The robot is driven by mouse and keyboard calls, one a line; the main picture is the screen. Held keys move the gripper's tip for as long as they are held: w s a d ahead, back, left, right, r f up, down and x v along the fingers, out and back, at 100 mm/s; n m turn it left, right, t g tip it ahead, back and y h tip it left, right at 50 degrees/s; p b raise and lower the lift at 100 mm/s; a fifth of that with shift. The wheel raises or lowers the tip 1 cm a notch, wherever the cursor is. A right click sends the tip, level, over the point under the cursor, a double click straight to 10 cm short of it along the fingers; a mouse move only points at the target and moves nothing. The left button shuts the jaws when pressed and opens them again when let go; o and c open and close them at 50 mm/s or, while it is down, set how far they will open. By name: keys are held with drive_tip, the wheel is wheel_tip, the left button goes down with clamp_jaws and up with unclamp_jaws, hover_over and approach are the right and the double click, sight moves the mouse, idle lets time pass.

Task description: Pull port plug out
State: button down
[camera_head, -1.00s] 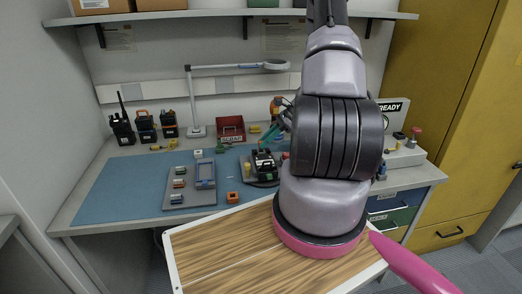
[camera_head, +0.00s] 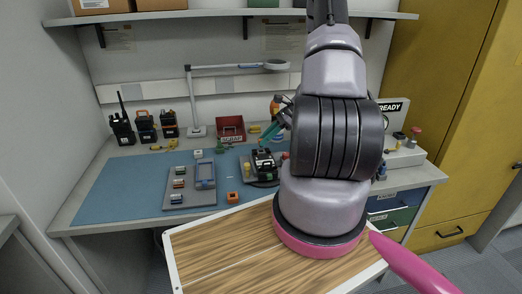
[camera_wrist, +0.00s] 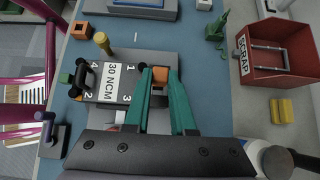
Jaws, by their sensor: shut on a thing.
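A dark radio unit (camera_head: 262,158) lies on a grey fixture on the blue mat; in the wrist view its plate (camera_wrist: 107,84) reads "30 NCM" with numbers 1 to 4. My gripper (camera_wrist: 159,72) has its teal fingers at the plate's right edge, by number 1. In the head view the teal fingers (camera_head: 267,136) reach down towards the unit's far side. Between the fingertips is a small orange-brown piece (camera_wrist: 160,75), which seems to be the port plug. Whether it still sits in the port cannot be told.
A red scrap bin (camera_wrist: 278,70) stands right of the unit, with yellow blocks (camera_wrist: 280,110) by it. A grey tray (camera_head: 178,200) and an orange block (camera_head: 232,197) lie left of the unit. Several handheld radios (camera_head: 146,127) stand at the back left. The left mat is clear.

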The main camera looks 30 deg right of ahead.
drive_tip(key=shift+r, duration=1.7)
drive_tip(key=shift+a, duration=0.1)
